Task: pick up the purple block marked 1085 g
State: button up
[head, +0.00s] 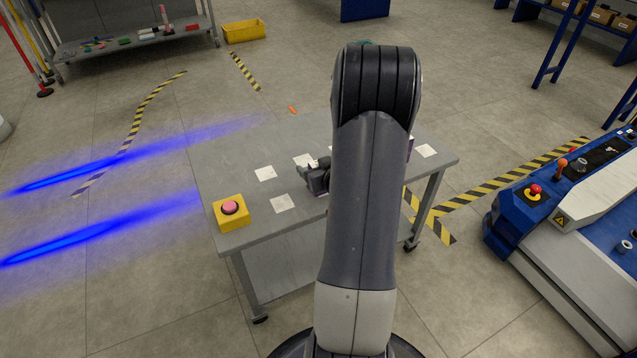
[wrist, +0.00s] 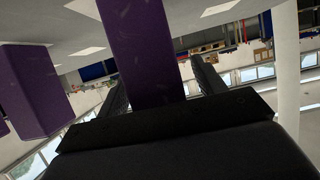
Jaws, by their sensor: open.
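A purple block (wrist: 143,50) stands out in the wrist view between the two fingers of my gripper (wrist: 157,74). The fingers are open, one on each side of it, and I cannot tell whether either touches it. A second purple block (wrist: 30,90) is at the left of the wrist view, outside the fingers. No mark is readable on either, so I cannot tell which is 1085 g.
A blue and white machine (head: 560,215) stands at the right. Floor left of the cart is open, with blue light streaks.

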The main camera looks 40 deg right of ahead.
jog(key=shift+w, duration=0.1)
grip_shut()
dwell(0.7)
jog(key=shift+r, duration=0.1)
